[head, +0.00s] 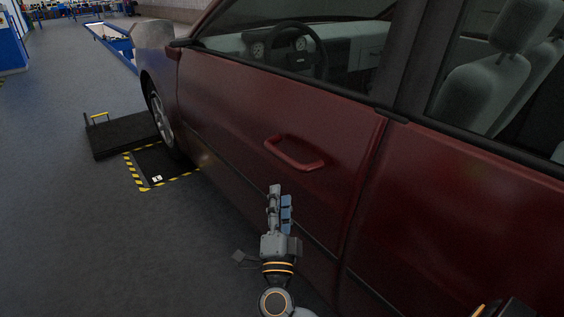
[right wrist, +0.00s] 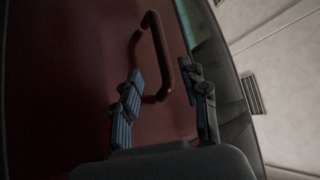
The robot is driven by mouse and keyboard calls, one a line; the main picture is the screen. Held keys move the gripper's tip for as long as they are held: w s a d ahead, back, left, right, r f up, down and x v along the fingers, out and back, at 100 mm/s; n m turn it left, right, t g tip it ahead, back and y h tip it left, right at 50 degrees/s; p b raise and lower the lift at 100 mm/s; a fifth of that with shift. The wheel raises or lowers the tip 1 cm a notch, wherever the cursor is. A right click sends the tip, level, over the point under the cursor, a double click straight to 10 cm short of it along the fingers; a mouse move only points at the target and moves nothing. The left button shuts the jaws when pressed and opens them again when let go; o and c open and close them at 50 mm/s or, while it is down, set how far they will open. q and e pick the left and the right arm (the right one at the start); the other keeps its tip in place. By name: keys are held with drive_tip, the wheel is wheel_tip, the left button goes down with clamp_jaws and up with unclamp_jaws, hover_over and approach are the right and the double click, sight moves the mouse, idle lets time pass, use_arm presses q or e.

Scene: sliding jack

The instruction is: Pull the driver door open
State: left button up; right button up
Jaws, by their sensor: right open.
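The dark red driver door (head: 225,115) of the car is closed, with its edge flush with the rear panel. Its red bar handle (head: 293,159) stands out from the door. My right gripper (head: 280,192) is just below the handle in the head view, fingers pointing up towards it, open and empty. In the right wrist view, the handle (right wrist: 163,50) shows ahead, in line with the gap between the two fingers (right wrist: 164,72). I cannot tell whether any finger touches it. My left gripper is out of view.
A black ramp block (head: 120,136) and a yellow-and-black marked floor plate (head: 160,170) lie by the front wheel (head: 160,118). The rear door (head: 460,220) is to the right.

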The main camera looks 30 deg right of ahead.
sight(282, 155)
drive_tip(key=b+x, duration=0.1)
drive_tip(key=x, duration=1.1)
drive_tip(key=shift+w+d, duration=0.1)
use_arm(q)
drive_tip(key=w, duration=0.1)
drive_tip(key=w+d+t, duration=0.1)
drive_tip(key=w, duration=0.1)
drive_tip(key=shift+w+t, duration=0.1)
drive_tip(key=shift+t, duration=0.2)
use_arm(e)
drive_tip(key=shift+w+d+r, duration=0.2)
drive_tip(key=shift+w, duration=0.1)
clamp_jaws()
